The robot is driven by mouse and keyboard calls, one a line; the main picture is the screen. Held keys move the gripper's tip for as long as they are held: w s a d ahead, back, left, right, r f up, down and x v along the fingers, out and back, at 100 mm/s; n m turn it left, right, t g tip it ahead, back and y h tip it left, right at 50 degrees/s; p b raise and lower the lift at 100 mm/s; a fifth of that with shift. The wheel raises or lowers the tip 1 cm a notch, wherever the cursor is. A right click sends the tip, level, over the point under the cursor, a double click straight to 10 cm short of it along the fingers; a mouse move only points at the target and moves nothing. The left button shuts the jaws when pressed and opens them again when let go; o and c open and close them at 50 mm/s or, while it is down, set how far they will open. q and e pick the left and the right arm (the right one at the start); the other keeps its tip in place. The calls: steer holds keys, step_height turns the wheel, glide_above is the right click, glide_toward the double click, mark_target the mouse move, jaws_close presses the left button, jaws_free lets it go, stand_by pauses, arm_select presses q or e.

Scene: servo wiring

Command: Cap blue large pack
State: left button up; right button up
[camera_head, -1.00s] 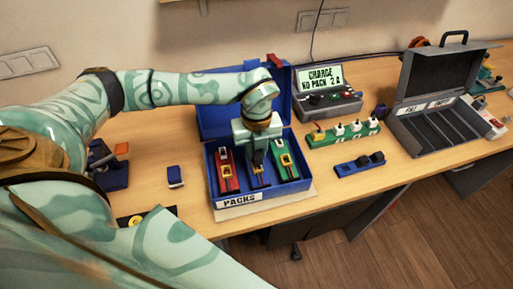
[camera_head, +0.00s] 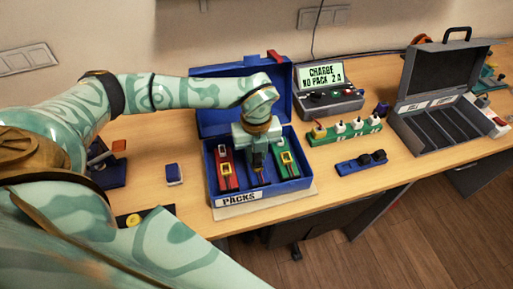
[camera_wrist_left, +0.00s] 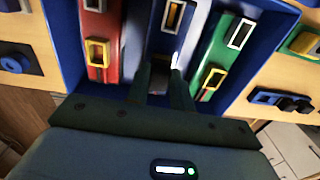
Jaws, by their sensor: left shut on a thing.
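The blue pack (camera_wrist_left: 165,40) stands in the middle slot of the blue PACKS box (camera_head: 216,186), between a red pack (camera_head: 225,175) and a green pack (camera_head: 288,168). My left gripper (camera_head: 259,168) points down into the box and is shut on the blue pack. In the left wrist view my left gripper's fingers (camera_wrist_left: 162,78) sit close together at the near part of that pack and hide some of it. A small blue block with a white edge (camera_head: 174,174), possibly a cap, lies on the table left of the box. My right gripper is not in view.
The box's open lid (camera_head: 215,88) stands behind my left arm. Right of the box are a charger with a screen (camera_head: 325,76), a green strip with several plugs (camera_head: 345,131), a blue bar with black knobs (camera_head: 361,163) and an open grey case (camera_head: 420,137).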

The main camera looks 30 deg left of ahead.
mark_target(256, 155)
arm_select(q)
steer(key=shift+f, duration=0.2)
steer(key=o, duration=1)
steer(key=shift+o, duration=0.2)
steer(key=shift+r, duration=0.1)
step_height(256, 155, up, 16)
steer(key=p, duration=0.1)
steer(key=shift+p, duration=0.4)
